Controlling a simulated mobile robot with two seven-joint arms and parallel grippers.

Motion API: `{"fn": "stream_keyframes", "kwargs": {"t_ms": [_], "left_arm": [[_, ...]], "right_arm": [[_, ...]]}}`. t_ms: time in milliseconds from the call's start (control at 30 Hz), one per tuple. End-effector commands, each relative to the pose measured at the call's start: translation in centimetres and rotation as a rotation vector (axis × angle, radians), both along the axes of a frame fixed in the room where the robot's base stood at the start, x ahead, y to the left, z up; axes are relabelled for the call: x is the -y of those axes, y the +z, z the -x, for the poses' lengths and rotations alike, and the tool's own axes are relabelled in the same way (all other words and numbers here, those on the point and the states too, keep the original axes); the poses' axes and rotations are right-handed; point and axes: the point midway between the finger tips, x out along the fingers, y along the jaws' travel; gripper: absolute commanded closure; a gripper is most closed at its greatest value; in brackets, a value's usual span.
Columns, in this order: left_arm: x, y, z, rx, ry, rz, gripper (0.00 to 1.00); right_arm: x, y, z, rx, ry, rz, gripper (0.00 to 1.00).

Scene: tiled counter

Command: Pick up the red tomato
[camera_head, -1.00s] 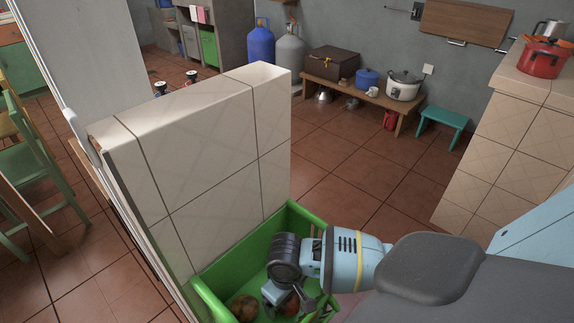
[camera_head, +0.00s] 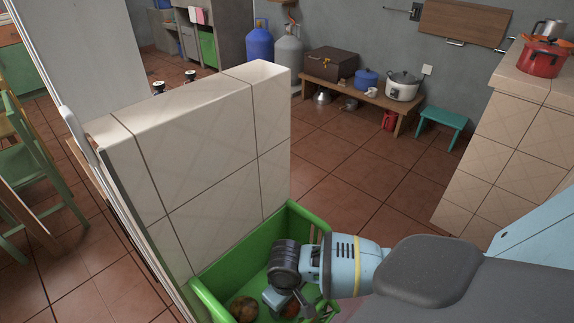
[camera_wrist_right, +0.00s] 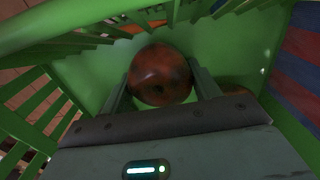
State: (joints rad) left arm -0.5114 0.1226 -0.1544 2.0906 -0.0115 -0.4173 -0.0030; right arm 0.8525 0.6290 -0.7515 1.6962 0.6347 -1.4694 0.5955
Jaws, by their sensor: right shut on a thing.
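The red tomato (camera_wrist_right: 161,75) is between the two fingers of my right gripper (camera_wrist_right: 162,88) in the right wrist view, inside the green crate. The fingers touch it on both sides. In the head view my right gripper (camera_head: 292,303) is down in the green crate (camera_head: 207,298), and the tomato shows only partly, as a small reddish patch behind the fingers. A brownish-red round item (camera_head: 244,308) lies on the crate floor to the left of the gripper. My left gripper is not in view.
A tiled low wall (camera_head: 215,160) stands right behind and to the left of the crate. The slatted crate walls (camera_wrist_right: 30,120) surround my right gripper closely. A tiled counter (camera_head: 500,150) with a red pot (camera_head: 543,58) is at the right.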

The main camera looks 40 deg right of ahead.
Motion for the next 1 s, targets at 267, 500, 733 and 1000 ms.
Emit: {"fn": "stream_keyframes", "kwargs": {"t_ms": [267, 500, 733, 1000], "left_arm": [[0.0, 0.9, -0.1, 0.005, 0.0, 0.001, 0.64], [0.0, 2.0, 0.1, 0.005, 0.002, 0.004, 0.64], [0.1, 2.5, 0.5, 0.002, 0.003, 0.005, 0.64], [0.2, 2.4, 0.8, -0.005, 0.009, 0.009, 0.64]], "right_arm": [[0.0, 3.0, -0.1, 0.004, 0.0, -0.001, 0.65], [0.0, 7.5, -0.1, 0.004, 0.0, -0.001, 0.65], [0.0, 9.8, -0.1, 0.003, -0.001, -0.001, 0.65], [-0.2, 10.6, -0.4, 0.002, -0.003, -0.001, 0.65]]}}
